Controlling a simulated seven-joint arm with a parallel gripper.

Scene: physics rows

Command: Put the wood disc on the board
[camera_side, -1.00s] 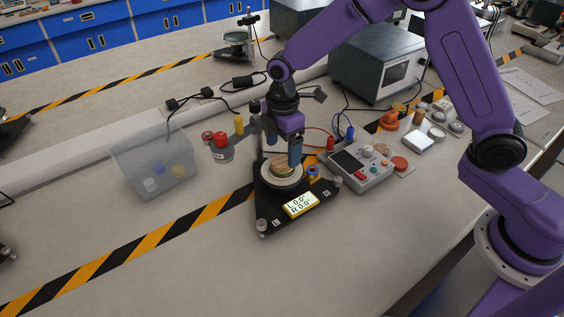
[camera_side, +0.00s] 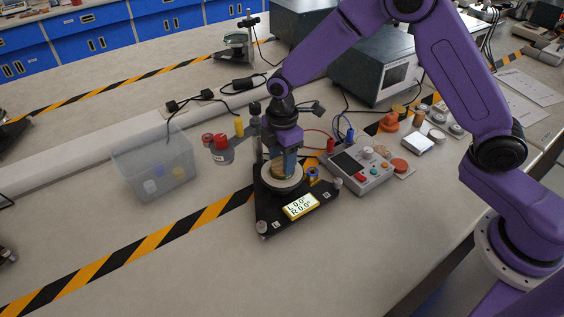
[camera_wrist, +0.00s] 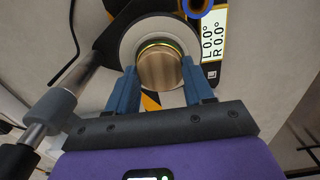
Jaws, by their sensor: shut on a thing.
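The wood disc (camera_wrist: 158,72) is between the two blue fingers of my gripper (camera_wrist: 160,80) in the wrist view, with a brass-coloured ring at its far edge. In the side view my gripper (camera_side: 283,165) points down over the board, and the disc (camera_side: 280,182) is mostly hidden by the fingers. The board is a pale round plate (camera_side: 294,187) on a black triangular base; the plate also shows around the disc in the wrist view (camera_wrist: 130,40). The disc is low over the plate's middle; I cannot tell whether it touches.
A lit display (camera_side: 300,205) on the base reads L 0.0°, R 0.0°. A grey control box (camera_side: 360,167) stands close on the right. A clear bin (camera_side: 152,165) and a holder with red and yellow weights (camera_side: 220,150) stand left. The front bench is clear.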

